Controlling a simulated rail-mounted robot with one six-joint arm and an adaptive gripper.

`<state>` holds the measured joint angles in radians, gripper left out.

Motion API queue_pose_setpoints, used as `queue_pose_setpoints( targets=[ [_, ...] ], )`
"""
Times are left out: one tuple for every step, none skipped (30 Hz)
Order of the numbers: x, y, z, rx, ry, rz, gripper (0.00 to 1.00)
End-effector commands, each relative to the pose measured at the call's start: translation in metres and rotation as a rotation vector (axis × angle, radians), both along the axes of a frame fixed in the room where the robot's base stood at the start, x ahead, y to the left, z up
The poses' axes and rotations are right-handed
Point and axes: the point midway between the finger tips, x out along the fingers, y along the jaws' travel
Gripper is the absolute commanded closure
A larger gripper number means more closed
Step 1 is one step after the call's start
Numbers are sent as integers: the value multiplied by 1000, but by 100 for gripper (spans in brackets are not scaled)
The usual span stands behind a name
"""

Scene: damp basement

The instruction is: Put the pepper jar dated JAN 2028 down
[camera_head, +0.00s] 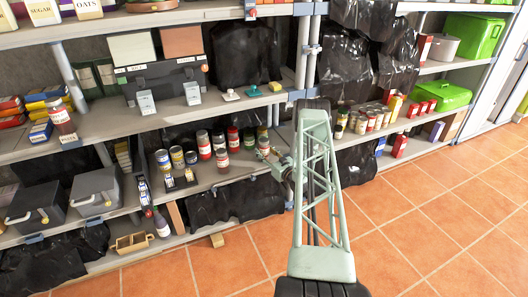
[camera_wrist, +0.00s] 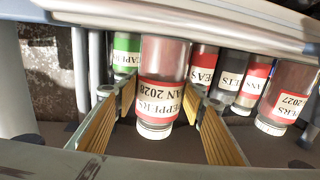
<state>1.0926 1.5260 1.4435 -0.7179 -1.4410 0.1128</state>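The pepper jar (camera_wrist: 166,88) has a red and cream label reading PEPPERS, JAN 2028, and a pale lid. It appears upside down in the wrist view, as do its neighbours. I cannot tell whether the jar's base touches the shelf.
Another pepper jar (camera_wrist: 288,97), dated 2027, stands at the right in the wrist view. A peas jar (camera_wrist: 204,63) and a green-labelled capers jar (camera_wrist: 126,48) stand close behind. A grey shelf edge (camera_wrist: 225,30) crosses the wrist view. The tiled floor (camera_head: 420,215) is clear at right.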

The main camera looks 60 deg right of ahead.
Motion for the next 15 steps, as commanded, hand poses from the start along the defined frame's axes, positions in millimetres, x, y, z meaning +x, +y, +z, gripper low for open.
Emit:
queue_pose_setpoints(
  targets=[
    [0, 0, 0, 0, 0, 0, 59],
    [0, 0, 0, 0, 0, 0, 57],
    [0, 0, 0, 0, 0, 0, 53],
    [0, 0, 0, 0, 0, 0, 50],
    [0, 0, 0, 0, 0, 0, 49],
    [0, 0, 0, 0, 0, 0, 49],
    [0, 0, 0, 0, 0, 0, 49],
    [0, 0, 0, 0, 0, 0, 49],
    [0, 0, 0, 0, 0, 0, 49],
    [0, 0, 0, 0, 0, 0, 49],
    [0, 0, 0, 0, 0, 0, 49],
    [0, 0, 0, 0, 0, 0, 49],
    [0, 0, 0, 0, 0, 0, 49],
    [0, 0, 0, 0, 0, 0, 49],
    [0, 0, 1, 0, 0, 0, 49]
  ],
)
